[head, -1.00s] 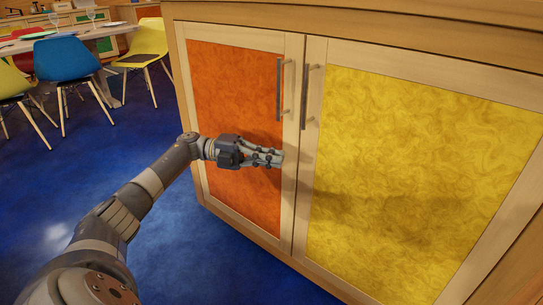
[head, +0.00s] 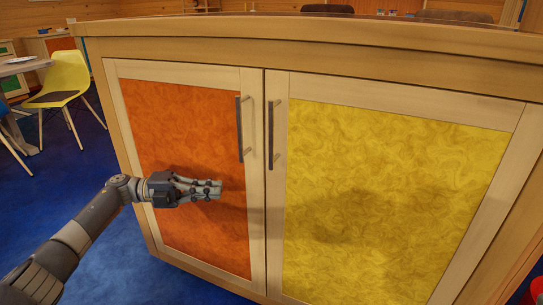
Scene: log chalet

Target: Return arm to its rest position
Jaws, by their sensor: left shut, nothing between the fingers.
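My left arm (head: 88,218) comes in from the lower left of the head view. My left gripper (head: 219,188) is shut and empty, its fingers pointing right. It shows in front of the orange door panel (head: 180,125), below and left of that door's handle (head: 239,128). I cannot tell whether the fingertips touch the panel. My right gripper is not in view.
A wooden cabinet (head: 275,62) with an orange door and a yellow door (head: 390,180), both shut, fills the middle and right. The yellow door's handle (head: 270,135) is upright. A yellow chair (head: 63,82) and a table (head: 20,65) stand at the left. Blue floor (head: 115,270) lies open at lower left.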

